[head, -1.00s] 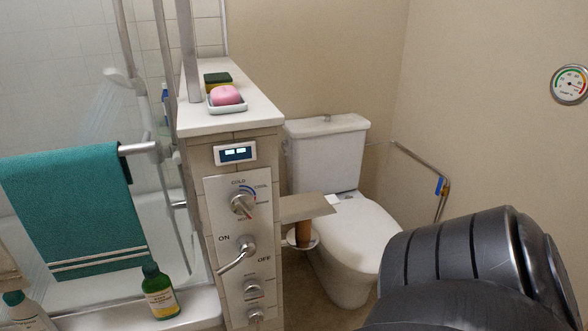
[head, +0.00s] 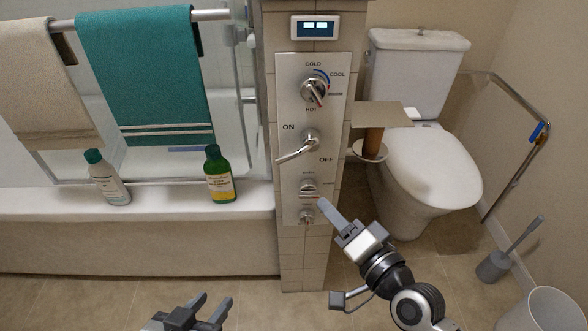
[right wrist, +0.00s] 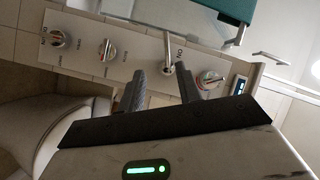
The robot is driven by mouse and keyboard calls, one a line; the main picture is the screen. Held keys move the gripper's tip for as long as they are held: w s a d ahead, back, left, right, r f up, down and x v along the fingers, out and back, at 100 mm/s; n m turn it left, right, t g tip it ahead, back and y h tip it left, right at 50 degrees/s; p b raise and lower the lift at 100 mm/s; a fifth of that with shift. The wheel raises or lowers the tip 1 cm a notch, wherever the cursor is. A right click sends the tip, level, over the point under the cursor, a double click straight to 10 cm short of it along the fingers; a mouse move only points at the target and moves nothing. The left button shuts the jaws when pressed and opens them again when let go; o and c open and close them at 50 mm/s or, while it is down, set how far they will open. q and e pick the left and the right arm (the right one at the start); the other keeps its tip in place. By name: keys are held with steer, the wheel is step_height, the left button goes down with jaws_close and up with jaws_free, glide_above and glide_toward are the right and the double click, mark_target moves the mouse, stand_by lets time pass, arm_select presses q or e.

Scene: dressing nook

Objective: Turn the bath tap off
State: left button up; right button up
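The bath tap is a chrome lever (head: 296,150) on a steel control panel (head: 290,206) on the tiled pillar. Its handle points down and left, on the ON side. It also shows in the right wrist view (right wrist: 168,54), close beyond the fingers. My right gripper (head: 334,212) is in front of the lower panel, below and right of the lever. In the right wrist view its two fingers (right wrist: 161,88) stand apart with nothing between them. My left gripper (head: 212,302) is low at the bottom edge, fingers apart and empty, away from the panel.
A temperature knob (head: 313,90) sits above the lever, and smaller knobs (head: 308,187) sit below it. A paper holder shelf (head: 380,114) juts out right of the pillar, beside the toilet (head: 430,165). Bottles (head: 219,175) stand on the tub rim (head: 160,205) at left.

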mark_target(288, 157)
steer(key=shift+m+t, duration=0.3)
steer(key=shift+m, duration=0.2)
steer(key=x, duration=1.1)
steer(key=r+x, duration=0.1)
steer(key=x, duration=0.4)
steer(key=shift+w+a, duration=0.15)
steer(key=shift+w, duration=0.15)
jaws_close()
